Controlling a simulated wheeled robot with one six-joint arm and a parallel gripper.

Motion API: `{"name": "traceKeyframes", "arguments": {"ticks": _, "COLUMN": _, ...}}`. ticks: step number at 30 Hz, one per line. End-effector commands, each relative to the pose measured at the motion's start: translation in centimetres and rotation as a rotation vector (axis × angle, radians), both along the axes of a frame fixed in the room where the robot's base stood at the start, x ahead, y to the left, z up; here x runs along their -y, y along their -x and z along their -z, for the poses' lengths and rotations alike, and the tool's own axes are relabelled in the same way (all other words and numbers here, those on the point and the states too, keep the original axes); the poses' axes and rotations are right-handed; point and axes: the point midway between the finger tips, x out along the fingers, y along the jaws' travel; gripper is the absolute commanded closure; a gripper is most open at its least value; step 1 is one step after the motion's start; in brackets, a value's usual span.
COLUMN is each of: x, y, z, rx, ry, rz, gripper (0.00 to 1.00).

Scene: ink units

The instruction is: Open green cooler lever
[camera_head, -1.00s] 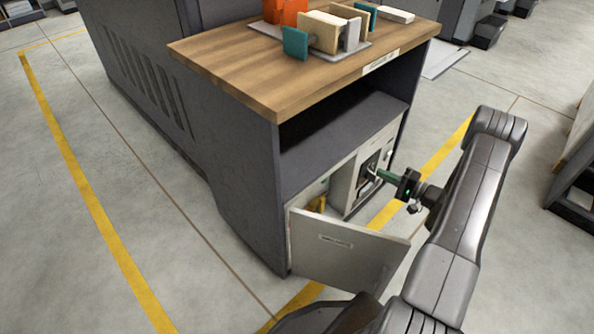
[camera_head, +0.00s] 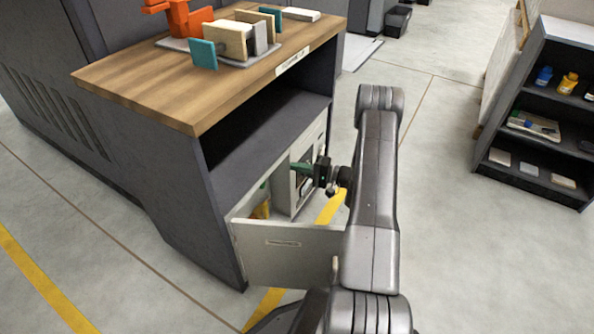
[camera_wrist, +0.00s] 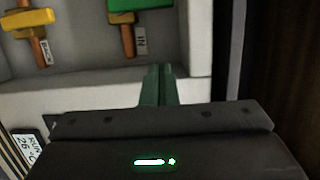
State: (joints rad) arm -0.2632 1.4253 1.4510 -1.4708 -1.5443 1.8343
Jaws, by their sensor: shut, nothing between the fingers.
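In the wrist view a green lever (camera_wrist: 128,5) shows at the top edge, partly cut off, over a yellow piece on a copper-coloured pipe with a small label beside it. A yellow lever (camera_wrist: 28,19) sits on another pipe to its left. My gripper (camera_wrist: 158,72) has its two green fingers together and empty. In the picture the fingertips are below the green lever, apart from it, in front of a pale ledge. In the head view my gripper (camera_head: 304,170) is at the cabinet's open lower compartment; the green lever cannot be made out there.
The cabinet (camera_head: 172,190) has a wooden top (camera_head: 190,85) holding orange, teal and tan items. Its pale door (camera_head: 285,255) stands open below my arm. A small display (camera_wrist: 30,148) shows at lower left. A shelf (camera_head: 545,110) stands at right, with clear floor between.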

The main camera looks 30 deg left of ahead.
Motion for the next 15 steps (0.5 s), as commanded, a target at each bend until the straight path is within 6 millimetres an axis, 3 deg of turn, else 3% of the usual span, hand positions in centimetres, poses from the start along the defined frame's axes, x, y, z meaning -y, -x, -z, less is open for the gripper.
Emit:
{"name": "traceKeyframes", "arguments": {"ticks": 9, "x": -7.0, "y": 1.2, "z": 0.3, "rx": 0.002, "ry": 0.001, "rz": -0.004, "gripper": 1.0}}
{"name": "traceKeyframes", "arguments": {"ticks": 15, "x": -7.2, "y": 3.7, "z": 0.2, "rx": -0.002, "ry": 0.001, "rz": 0.0, "gripper": 1.0}}
